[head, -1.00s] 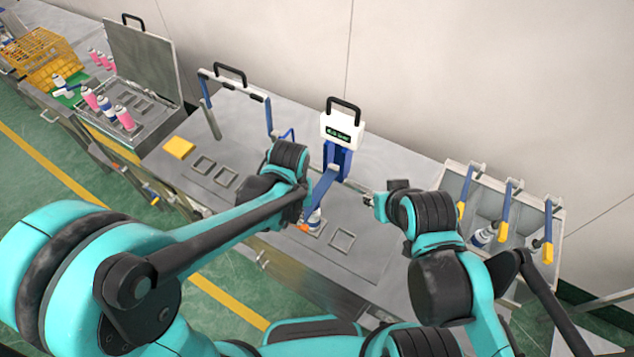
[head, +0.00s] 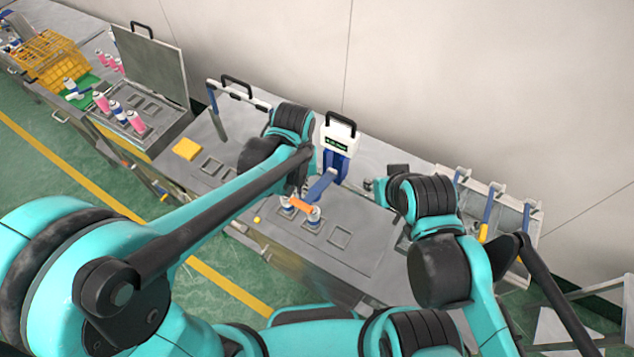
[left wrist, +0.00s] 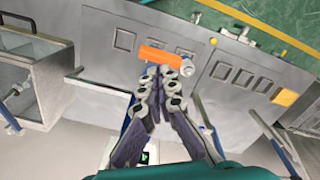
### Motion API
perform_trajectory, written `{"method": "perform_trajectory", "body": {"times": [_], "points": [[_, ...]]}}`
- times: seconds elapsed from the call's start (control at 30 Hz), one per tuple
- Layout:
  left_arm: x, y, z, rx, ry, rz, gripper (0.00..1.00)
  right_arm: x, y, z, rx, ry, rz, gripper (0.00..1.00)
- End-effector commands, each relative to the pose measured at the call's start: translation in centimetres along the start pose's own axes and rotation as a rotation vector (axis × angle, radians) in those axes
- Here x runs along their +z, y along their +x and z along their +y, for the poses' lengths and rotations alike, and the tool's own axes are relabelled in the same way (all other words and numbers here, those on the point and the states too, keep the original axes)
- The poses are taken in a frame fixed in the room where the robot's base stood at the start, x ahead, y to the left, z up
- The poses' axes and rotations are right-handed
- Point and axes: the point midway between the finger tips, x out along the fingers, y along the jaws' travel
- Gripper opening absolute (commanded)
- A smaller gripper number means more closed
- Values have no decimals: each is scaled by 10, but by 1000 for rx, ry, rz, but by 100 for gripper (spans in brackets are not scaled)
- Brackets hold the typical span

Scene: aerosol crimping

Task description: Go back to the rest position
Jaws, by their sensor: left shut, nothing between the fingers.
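The crimping press (head: 338,138) has a white head, a black top handle and a blue lever (head: 323,186) ending in an orange grip (head: 301,205). The orange grip also shows in the left wrist view (left wrist: 158,57), just beyond my fingertips. My left gripper (left wrist: 158,70) is shut and empty, apart from the grip as far as I can tell. In the head view its fingers are mostly hidden by my left arm. A white-topped can (head: 314,214) stands beside the grip in a bench slot. My right gripper (head: 369,186) is right of the press; its fingers are too small to judge.
A yellow block (head: 186,149) and empty square slots lie on the bench (head: 375,232). A lidded case with pink and white cans (head: 137,122) and a yellow basket (head: 50,54) stand at left. An open-topped rack with blue levers (head: 487,213) is at right.

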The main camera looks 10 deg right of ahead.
Motion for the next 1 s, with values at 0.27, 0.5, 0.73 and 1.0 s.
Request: {"method": "perform_trajectory", "body": {"times": [0.27,0.5,0.73,1.0], "points": [[0,-1,0,0,0,0,0,0,0,0,0,0,0,32],[0,-1,0,0,0,0,0,0,0,0,0,0,0,32],[3,18,-20,17,-15,54,0,20,28,0,0,0,0,32],[23,76,-86,45,-53,265,0,78,109,0,0,0,0,32]]}}
